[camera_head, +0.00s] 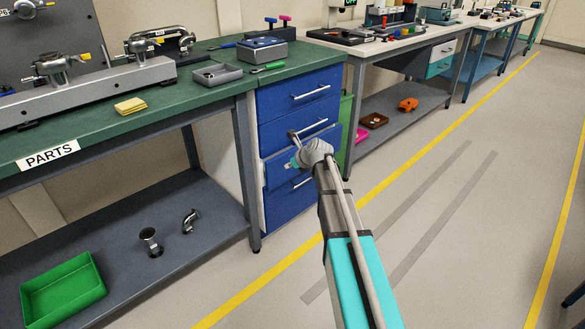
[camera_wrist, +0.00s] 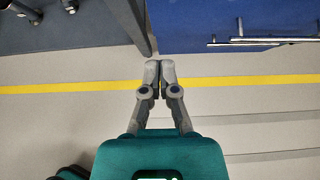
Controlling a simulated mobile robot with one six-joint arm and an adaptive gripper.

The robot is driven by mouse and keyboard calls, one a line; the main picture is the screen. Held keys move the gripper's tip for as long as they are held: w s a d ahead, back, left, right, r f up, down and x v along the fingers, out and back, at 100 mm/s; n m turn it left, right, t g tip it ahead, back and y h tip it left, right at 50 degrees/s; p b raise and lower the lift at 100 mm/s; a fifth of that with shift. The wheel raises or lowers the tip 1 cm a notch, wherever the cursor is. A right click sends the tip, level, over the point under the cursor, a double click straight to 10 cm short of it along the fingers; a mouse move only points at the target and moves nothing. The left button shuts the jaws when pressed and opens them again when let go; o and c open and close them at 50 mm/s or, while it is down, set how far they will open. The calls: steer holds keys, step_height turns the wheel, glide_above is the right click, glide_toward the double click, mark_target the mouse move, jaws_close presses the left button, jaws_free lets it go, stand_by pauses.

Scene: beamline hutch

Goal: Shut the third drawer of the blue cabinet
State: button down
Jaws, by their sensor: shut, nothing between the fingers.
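The blue cabinet (camera_head: 294,108) stands under the right end of the green bench in the head view. Its third drawer (camera_head: 277,176) appears to stand out from the cabinet, partly covered by my wrist. My gripper is near this drawer; the head view does not show its fingers clearly. In the wrist view my gripper (camera_wrist: 153,66) has its fingertips together, with nothing between them. The blue cabinet fills the upper right there (camera_wrist: 205,30), with bar handles (camera_wrist: 265,41) to the right of the fingers. I cannot tell whether the fingers touch the drawer.
A bench leg (camera_head: 246,170) stands just left of the cabinet. The lower shelf (camera_head: 110,225) holds a green tray (camera_head: 62,292) and metal fittings (camera_head: 150,241). A second bench stands behind to the right. The floor (camera_head: 460,215) on the right is clear.

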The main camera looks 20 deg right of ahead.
mark_target(269, 161)
steer(key=b+x, duration=0.1)
steer(key=x, duration=0.1)
steer(key=r+b+x, duration=0.1)
steer(key=x, duration=0.2)
steer(key=w+b+x, duration=0.1)
steer(key=x, duration=0.2)
steer(key=shift+w+a+r+b, duration=0.1)
steer(key=shift+w+a+b, duration=0.05)
steer(key=shift+a+b, duration=0.2)
steer(key=shift+w+a, duration=0.3)
steer(key=shift+w, duration=0.3)
steer(key=shift+w, duration=0.1)
steer(key=w, duration=0.1)
steer(key=w+a, duration=0.1)
steer(key=w, duration=0.1)
steer(key=shift+a, duration=0.25)
steer(key=shift+w+a, duration=0.15)
steer(key=shift+a, duration=0.05)
